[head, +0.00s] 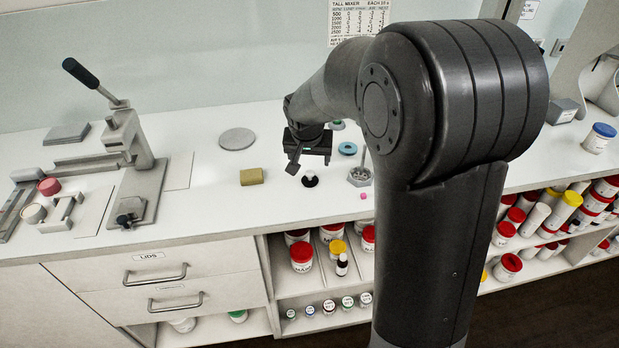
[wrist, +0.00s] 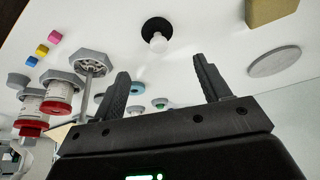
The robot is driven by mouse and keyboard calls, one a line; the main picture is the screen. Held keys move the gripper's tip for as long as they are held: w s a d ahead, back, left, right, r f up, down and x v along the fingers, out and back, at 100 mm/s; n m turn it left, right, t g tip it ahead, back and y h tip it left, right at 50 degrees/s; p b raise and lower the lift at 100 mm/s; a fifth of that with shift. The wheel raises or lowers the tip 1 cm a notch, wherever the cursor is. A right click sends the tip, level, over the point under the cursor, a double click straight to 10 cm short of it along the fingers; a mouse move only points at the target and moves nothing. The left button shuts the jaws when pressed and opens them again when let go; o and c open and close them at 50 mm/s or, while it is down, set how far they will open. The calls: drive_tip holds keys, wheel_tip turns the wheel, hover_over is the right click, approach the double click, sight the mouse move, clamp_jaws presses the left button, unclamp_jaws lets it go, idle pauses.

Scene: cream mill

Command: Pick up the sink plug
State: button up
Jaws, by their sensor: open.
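The sink plug (head: 310,181) lies on the white counter, just below my gripper in the head view. In the wrist view the plug (wrist: 155,29) is a round black disc with a pale knob standing up from it. My gripper (head: 309,161) is above the counter, close to the plug. In the wrist view its two dark fingers (wrist: 161,66) are apart with nothing between them. The plug lies beyond the fingertips there, roughly in line with the gap. Nothing covers the plug in the wrist view.
An olive block (head: 251,177) and a grey disc (head: 237,139) lie left of the plug. A hexagonal metal piece (head: 360,177), a pink cube (head: 364,195) and a blue ring (head: 347,148) are to its right. A lever press (head: 130,150) stands far left.

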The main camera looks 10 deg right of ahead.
sight(310, 171)
drive_tip(key=x, duration=0.8)
drive_tip(key=shift+s+f, duration=0.15)
drive_tip(key=shift+s, duration=0.05)
drive_tip(key=shift+c, duration=0.5)
drive_tip(key=c, duration=1)
drive_tip(key=shift+o, duration=0.2)
